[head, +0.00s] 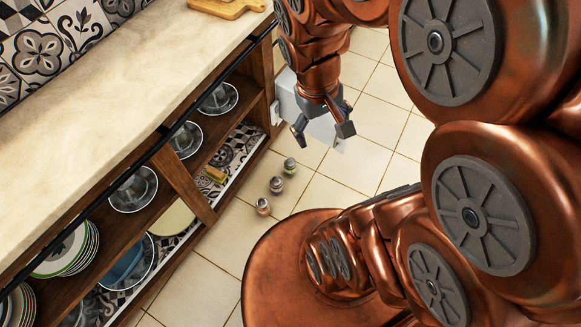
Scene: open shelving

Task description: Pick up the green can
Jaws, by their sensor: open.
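Three small cans stand in a row on the tiled floor in front of the shelving in the head view. The one farthest up the picture looks greenish (290,167); it is small, so its colour is hard to be sure of. A middle can (276,185) looks grey and purplish, and the nearest can (262,206) looks orange and white. My gripper (322,135) is open and empty, pointing down. In the picture it is above and slightly right of the greenish can, apart from it.
Open wooden shelving (180,185) with glass bowls and stacked plates (68,250) runs along the left under a pale countertop (110,90). A cutting board (228,8) lies on top. A white box-like object (290,105) is behind my gripper.

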